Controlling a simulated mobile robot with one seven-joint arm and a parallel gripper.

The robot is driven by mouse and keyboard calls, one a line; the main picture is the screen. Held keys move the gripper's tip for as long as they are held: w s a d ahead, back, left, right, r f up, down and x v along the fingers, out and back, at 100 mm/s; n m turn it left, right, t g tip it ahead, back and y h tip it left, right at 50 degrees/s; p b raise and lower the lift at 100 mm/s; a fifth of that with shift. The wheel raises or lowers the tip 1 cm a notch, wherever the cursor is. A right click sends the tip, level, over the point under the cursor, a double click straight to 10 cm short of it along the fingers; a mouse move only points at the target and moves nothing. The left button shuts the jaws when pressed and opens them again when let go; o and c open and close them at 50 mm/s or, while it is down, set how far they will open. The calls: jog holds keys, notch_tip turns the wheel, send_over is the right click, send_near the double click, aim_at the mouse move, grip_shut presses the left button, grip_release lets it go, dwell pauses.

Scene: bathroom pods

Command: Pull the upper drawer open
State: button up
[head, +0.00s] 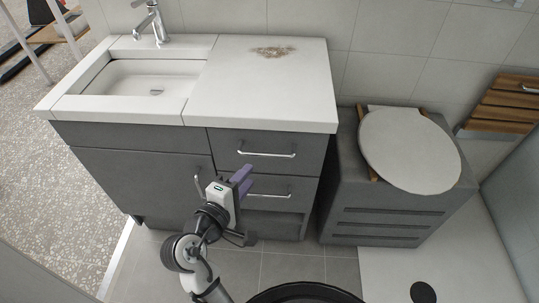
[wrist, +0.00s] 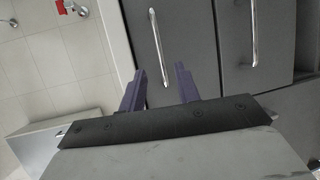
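The upper drawer (head: 240,142) is a dark grey front under the white countertop, and it is shut. Its silver bar handle (head: 267,154) is fully visible, and the handle also shows in the wrist view (wrist: 158,45). My gripper (head: 247,178), with purple fingers, is in front of the drawers, a little below and left of the upper handle in the head view. In the wrist view my gripper (wrist: 160,80) is open, with the near end of the upper handle appearing between its fingers. Nothing is gripped; I cannot tell the remaining gap.
The lower drawer's handle (head: 268,196) is just beneath. A cabinet door (head: 140,180) with a vertical handle is left. A grey unit with a round white lid (head: 410,150) stands to the right. Brownish debris (head: 272,52) lies on the countertop. Some tiled floor in front is clear.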

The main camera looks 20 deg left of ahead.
aim_at(265, 156)
jog(key=p+x, duration=0.1)
jog(key=x, duration=0.9)
jog(key=shift+w, duration=0.4)
grip_shut()
